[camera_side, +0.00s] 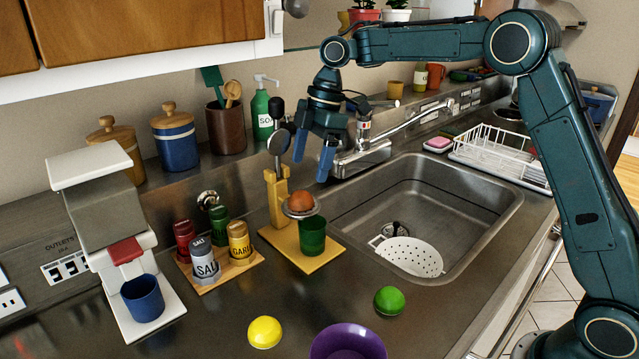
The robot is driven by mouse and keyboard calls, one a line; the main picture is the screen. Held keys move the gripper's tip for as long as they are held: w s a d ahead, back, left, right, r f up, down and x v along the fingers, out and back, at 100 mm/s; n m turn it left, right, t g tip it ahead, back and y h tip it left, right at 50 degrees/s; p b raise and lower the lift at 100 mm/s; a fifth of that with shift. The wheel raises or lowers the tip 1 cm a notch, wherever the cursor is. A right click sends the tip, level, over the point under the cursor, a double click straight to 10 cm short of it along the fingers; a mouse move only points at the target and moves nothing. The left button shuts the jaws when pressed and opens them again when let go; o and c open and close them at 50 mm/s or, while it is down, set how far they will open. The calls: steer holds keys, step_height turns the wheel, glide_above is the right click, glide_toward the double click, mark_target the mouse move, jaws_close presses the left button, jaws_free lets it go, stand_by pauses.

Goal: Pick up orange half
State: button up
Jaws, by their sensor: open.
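The orange half (300,201) is a small rounded orange-brown thing. It sits in the metal cup of a wooden hand press (277,205), above a green cup (312,236) on the press's base. My gripper (311,169) points down with its two blue fingers apart and nothing between them. It hangs above the orange half, slightly to its right in the picture, without touching it. From this one view I cannot tell exactly how far it is in depth.
The press's upright lever (277,125) stands close left of my gripper. The sink (472,190) and its faucet (385,135) lie to the right. A yellow fruit (264,332), a green fruit (389,300) and a purple bowl (347,343) are in front. Spice jars (205,260) stand left.

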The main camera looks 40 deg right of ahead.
mark_target(302, 193)
steer(key=shift+a+f, duration=0.15)
steer(key=shift+f, duration=0.25)
steer(key=shift+f, duration=0.1)
steer(key=shift+x, duration=3.05)
steer(key=c, duration=1.1)
steer(key=shift+r, duration=0.25)
steer(key=shift+c, duration=0.2)
